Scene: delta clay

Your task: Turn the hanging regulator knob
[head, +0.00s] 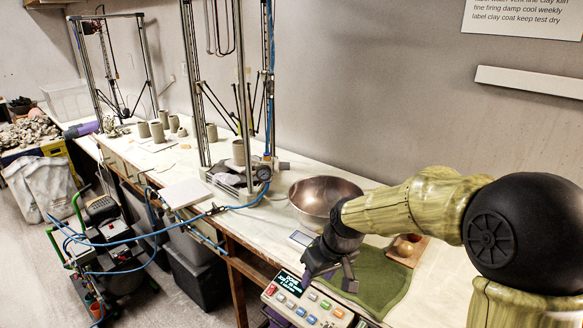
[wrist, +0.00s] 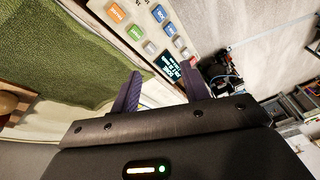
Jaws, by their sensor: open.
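A regulator with a round gauge (head: 264,172) and blue hose is at the right foot of the nearer tall metal frame, on the bench. Its knob is too small to tell apart from the fittings there. My gripper (head: 328,279) is to the right of and nearer than the regulator, over the bench's front edge beside the green cloth. In the wrist view my gripper (wrist: 161,84) has its two purple fingers spread with nothing between them. The regulator cannot be made out in the wrist view.
A button panel (head: 304,311) sits just below my gripper; the panel also shows in the wrist view (wrist: 150,28). A metal bowl (head: 325,197) stands behind my gripper, and a green cloth (head: 377,283) lies to its right. Blue hose (head: 150,241) crosses the aisle to a cart.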

